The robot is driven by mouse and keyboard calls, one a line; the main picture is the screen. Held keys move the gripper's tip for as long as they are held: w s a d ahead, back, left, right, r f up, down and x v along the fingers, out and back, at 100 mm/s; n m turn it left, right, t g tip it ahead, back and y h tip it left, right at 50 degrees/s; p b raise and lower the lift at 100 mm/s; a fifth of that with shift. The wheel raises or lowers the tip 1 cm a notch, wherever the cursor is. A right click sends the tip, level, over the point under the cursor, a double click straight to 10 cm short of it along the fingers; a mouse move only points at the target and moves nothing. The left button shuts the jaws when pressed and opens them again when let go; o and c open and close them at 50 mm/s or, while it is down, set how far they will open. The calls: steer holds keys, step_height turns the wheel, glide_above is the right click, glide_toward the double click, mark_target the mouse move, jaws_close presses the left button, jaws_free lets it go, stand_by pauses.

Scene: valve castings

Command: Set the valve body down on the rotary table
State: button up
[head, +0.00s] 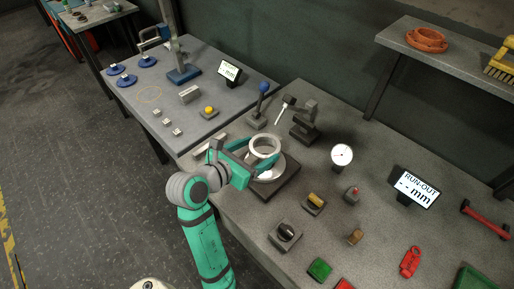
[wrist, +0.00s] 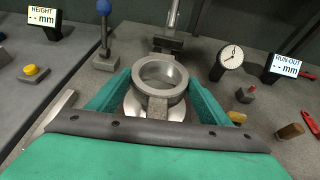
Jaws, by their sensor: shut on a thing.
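The valve body is a pale metal ring-shaped casting (wrist: 161,78), seen in the wrist view between the two green fingers of my gripper (wrist: 152,98). In the head view the valve body (head: 265,145) is held by my gripper (head: 259,157) over the rotary table (head: 288,182), a dark square base with a pale round plate. In the wrist view part of the pale round plate (wrist: 177,112) shows beneath the casting. My gripper is shut on the valve body. I cannot tell whether its underside touches the plate.
A blue-knobbed lever (head: 262,92) and a dark stand (head: 305,120) are behind the rotary table. A dial gauge (head: 342,155) and a run-out display (head: 416,187) are to the right. Small switch blocks (head: 313,203) sit in front. A second bench (head: 205,118) is at left.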

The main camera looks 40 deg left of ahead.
steer(key=shift+w+f, duration=0.15)
steer(key=shift+f, duration=2.3)
steer(key=shift+f, duration=0.25)
steer(key=o, duration=2.2)
steer(key=shift+c, duration=0.2)
steer(key=shift+f, duration=0.25)
steer(key=v, duration=1.1)
